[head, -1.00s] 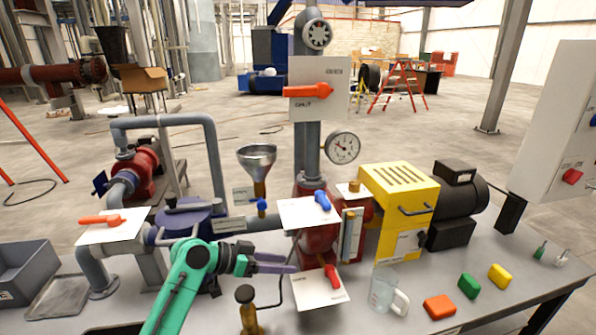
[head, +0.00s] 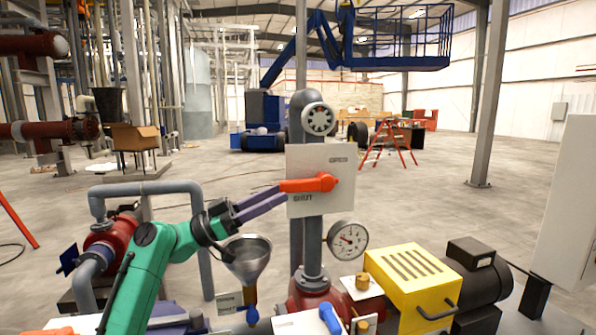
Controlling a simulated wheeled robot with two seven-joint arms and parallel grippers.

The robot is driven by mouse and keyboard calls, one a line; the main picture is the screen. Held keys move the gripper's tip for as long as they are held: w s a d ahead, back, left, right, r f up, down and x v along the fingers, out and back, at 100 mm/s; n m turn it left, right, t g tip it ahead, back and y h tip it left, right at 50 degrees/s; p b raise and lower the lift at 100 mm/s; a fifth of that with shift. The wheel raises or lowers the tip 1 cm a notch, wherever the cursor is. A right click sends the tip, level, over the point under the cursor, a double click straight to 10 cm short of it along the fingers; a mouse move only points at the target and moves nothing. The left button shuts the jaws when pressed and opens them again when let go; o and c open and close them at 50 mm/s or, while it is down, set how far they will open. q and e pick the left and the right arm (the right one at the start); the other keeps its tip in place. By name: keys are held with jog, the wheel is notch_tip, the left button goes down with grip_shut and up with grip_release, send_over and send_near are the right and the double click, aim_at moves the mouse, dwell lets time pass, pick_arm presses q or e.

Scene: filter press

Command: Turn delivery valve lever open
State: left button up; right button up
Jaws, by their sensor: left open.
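The orange delivery valve lever (head: 312,184) is mounted on a white plate (head: 335,205) on the grey vertical pipe. It lies nearly level, its handle end pointing left, above the SHUT label; the OPEN label is at the plate's upper right. My left gripper (head: 282,194) comes in from the left with its purple fingers apart. Its fingertips are at the lever's left end and overlap it in the picture; I cannot tell whether they touch it. My right gripper is not in view.
A metal funnel (head: 247,262) stands just below my left gripper. A pressure gauge (head: 348,241) sits below the plate. A yellow slotted housing (head: 412,280) and black motor (head: 478,275) are at the lower right. The space right of the plate is open.

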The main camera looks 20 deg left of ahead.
aim_at(308, 179)
pick_arm(q)
jog(key=p+x, duration=0.1)
jog(key=x, duration=0.1)
jog(key=p+x, duration=0.1)
jog(key=x, duration=0.2)
jog(key=shift+w+r, duration=0.1)
jog(key=shift+w, duration=0.3)
jog(key=shift+d, duration=0.4)
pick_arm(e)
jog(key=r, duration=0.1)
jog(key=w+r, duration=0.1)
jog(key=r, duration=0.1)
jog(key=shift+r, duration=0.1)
pick_arm(q)
jog(key=shift+w, duration=0.1)
jog(key=shift+c, duration=0.3)
grip_shut()
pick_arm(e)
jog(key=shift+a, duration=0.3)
pick_arm(q)
jog(key=shift+a, duration=0.1)
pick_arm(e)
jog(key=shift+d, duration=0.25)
